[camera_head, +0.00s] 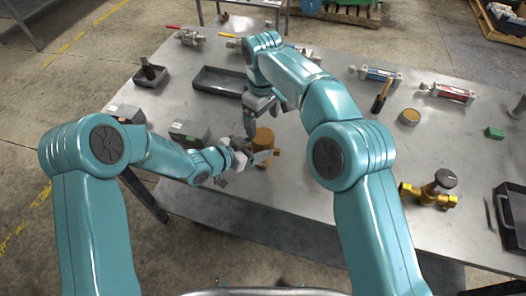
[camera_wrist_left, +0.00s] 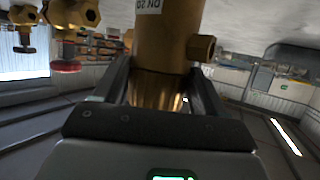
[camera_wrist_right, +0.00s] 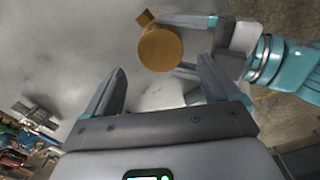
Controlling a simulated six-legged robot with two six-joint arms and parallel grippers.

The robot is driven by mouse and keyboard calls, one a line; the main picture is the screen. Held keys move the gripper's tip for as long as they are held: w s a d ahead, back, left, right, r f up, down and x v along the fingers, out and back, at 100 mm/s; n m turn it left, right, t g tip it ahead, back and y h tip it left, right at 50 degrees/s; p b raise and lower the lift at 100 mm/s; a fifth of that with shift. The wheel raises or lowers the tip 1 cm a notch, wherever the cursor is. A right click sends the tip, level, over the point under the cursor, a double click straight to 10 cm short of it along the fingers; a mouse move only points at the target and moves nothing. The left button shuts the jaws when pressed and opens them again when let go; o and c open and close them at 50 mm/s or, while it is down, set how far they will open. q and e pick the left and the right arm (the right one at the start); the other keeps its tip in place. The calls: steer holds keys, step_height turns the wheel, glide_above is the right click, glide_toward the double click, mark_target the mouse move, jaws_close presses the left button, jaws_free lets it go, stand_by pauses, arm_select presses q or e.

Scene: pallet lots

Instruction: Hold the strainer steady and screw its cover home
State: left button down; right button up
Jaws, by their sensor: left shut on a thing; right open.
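The brass strainer (camera_head: 265,137) stands upright near the table's front edge, left of centre. My left gripper (camera_head: 254,158) is shut on its body from the left. The left wrist view shows the brass body (camera_wrist_left: 168,40) between the fingers, with a white label and a hex side port. My right gripper (camera_head: 249,128) is open and empty, pointing down just behind the strainer. In the right wrist view the strainer's round tan top (camera_wrist_right: 160,48) lies beyond the open fingertips (camera_wrist_right: 165,75), apart from them. A short round tan piece (camera_head: 409,117), possibly the cover, lies on the table at right.
A brass valve with a black knob (camera_head: 430,190) and a green block (camera_head: 494,132) stand at right. A wooden-handled tool (camera_head: 380,97) lies behind. A dark tray (camera_head: 218,82) and grey boxes (camera_head: 190,133) are at left. The table's middle right is mostly clear.

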mark_target(263, 135)
steer(key=shift+f, duration=4)
steer(key=shift+c, duration=0.3)
steer(key=c, duration=1)
steer(key=m, duration=0.3)
